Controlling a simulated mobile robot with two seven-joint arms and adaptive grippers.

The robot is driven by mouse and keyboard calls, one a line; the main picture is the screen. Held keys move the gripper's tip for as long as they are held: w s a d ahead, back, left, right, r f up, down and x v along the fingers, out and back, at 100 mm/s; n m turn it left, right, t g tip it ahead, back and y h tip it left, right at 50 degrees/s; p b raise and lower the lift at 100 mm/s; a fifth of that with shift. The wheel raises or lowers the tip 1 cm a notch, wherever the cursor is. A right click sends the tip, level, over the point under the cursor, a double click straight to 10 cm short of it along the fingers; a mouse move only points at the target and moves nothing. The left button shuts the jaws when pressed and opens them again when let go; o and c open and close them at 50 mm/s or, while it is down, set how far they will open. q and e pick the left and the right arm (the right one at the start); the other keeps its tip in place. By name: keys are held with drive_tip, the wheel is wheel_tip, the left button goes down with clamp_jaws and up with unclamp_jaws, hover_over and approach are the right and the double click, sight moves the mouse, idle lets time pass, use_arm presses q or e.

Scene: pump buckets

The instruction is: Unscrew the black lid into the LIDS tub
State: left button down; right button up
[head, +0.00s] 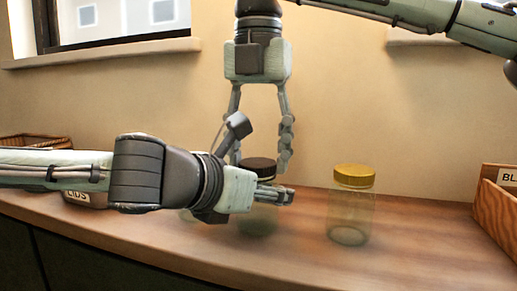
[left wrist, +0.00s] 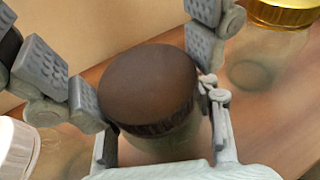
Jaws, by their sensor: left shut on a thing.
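A clear jar with a dark brown-black lid (head: 258,165) stands upright on the counter. My left gripper (head: 276,194) comes in from the left and is shut on the jar's body just below the lid; its fingers also show in the left wrist view (left wrist: 163,140). My right gripper (head: 261,160) points straight down from above, its fingers spread on either side of the lid (left wrist: 150,82). They are very close to its edge, and I see no clear grip. The LIDS tub (head: 78,196) is at the left, mostly hidden behind my left arm.
A clear jar with a yellow-gold lid (head: 354,177) stands to the right. A white lid (left wrist: 14,146) shows at the left edge of the left wrist view. A wooden crate with a partly visible label (head: 496,206) is at the far right. A wicker basket (head: 32,141) is at the back left.

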drive_tip(key=c, duration=0.7)
drive_tip(key=n, duration=0.4)
drive_tip(key=shift+n, duration=0.4)
drive_tip(key=shift+c, duration=0.3)
drive_tip(key=n, duration=0.5)
drive_tip(key=shift+w+d, duration=0.1)
drive_tip(key=shift+d, duration=0.05)
drive_tip(key=o, duration=1.3)
